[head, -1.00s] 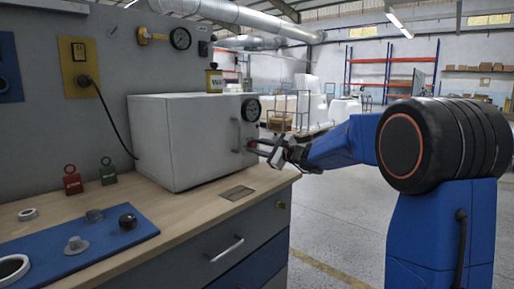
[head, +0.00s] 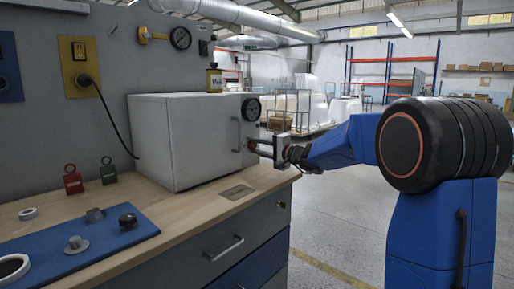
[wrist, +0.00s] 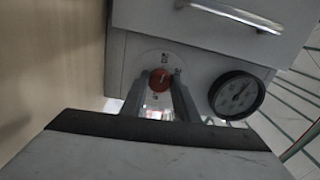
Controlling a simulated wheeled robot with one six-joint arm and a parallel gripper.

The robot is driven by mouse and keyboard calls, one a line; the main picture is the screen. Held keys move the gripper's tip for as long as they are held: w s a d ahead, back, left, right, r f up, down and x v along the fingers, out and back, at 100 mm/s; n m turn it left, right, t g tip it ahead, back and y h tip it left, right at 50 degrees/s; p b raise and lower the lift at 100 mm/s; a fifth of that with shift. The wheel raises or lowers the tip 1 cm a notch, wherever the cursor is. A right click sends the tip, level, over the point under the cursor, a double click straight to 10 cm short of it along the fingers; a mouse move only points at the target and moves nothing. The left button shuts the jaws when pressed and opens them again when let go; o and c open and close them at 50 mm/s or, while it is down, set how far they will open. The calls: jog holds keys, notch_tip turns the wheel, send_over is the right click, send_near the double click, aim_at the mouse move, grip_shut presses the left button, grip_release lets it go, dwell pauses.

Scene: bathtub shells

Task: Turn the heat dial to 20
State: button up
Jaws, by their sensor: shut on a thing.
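The heat dial is a small red knob (wrist: 160,79) on a pale round plate with dark marks, seen in the wrist view on the front of the white oven box (head: 170,140). The marks are too small to read, so I cannot tell the setting. My gripper (wrist: 160,88) has one finger on each side of the red knob and is shut on it. In the head view my gripper (head: 256,146) reaches the right face of the box from the right, below the gauge. The knob is hidden there by the fingers.
A round black gauge (wrist: 237,95) is right of the knob in the wrist view. The oven door handle (wrist: 237,14) is nearby. The box stands on a wooden workbench (head: 215,200). A blue panel with knobs (head: 100,245) lies at front left. Open floor is at right.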

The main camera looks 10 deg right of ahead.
jog(key=shift+f+n, duration=0.15)
jog(key=shift+n, duration=0.55)
jog(key=o, duration=1.1)
jog(key=shift+c, duration=0.2)
jog(key=v, duration=1.7)
jog(key=shift+s+d, duration=0.15)
jog(key=shift+s, duration=0.05)
